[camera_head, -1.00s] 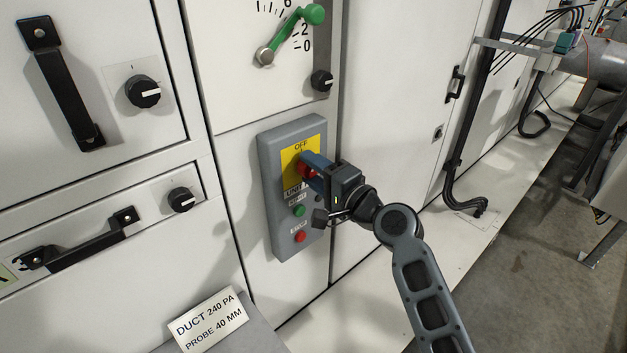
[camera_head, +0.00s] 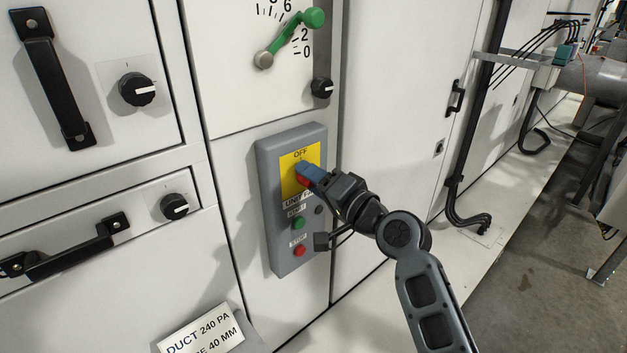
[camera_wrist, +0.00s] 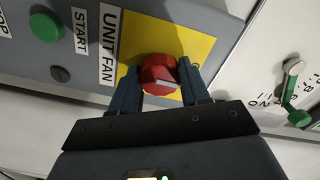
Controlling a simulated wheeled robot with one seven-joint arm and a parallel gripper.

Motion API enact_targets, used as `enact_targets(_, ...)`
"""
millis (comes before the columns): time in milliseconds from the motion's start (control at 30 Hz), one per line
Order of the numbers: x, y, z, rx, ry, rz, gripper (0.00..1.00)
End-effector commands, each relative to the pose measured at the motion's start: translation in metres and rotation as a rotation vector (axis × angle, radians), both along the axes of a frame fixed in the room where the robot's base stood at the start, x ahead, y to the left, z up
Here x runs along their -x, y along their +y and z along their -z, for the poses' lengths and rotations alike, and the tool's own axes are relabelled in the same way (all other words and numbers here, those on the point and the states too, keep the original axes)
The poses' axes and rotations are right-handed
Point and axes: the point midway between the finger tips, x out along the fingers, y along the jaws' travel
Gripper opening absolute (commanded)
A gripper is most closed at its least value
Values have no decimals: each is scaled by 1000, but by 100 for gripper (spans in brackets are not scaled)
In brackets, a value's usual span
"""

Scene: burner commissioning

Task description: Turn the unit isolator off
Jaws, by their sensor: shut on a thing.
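The unit isolator is a red rotary knob (camera_wrist: 160,74) on a yellow plate (camera_head: 289,178) with "OFF" printed at its top. It sits on a grey control box (camera_head: 271,215) labelled "UNIT FAN" in the wrist view. My gripper (camera_head: 305,179) is at the knob, its blue fingers shut on it from both sides; the wrist view shows the fingers (camera_wrist: 158,84) flanking it. A pale pointer mark shows on the knob's face in the wrist view. In the head view the fingers hide most of the knob, and which marking the pointer faces cannot be told.
Below the knob are a green start button (camera_head: 299,223) and a red stop button (camera_head: 300,251). A green lever (camera_head: 292,36) on a scale and a black knob (camera_head: 322,88) sit above. Drawers with black handles (camera_head: 60,82) are at the left. A sign (camera_head: 201,332) stands below.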

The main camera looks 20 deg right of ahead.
Motion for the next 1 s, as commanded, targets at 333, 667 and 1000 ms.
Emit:
enact_targets(333,0,1,2,2,3,-2,59)
enact_targets(667,0,0,1,0,1,0,71)
enact_targets(1000,37,-12,2,0,3,1,71)
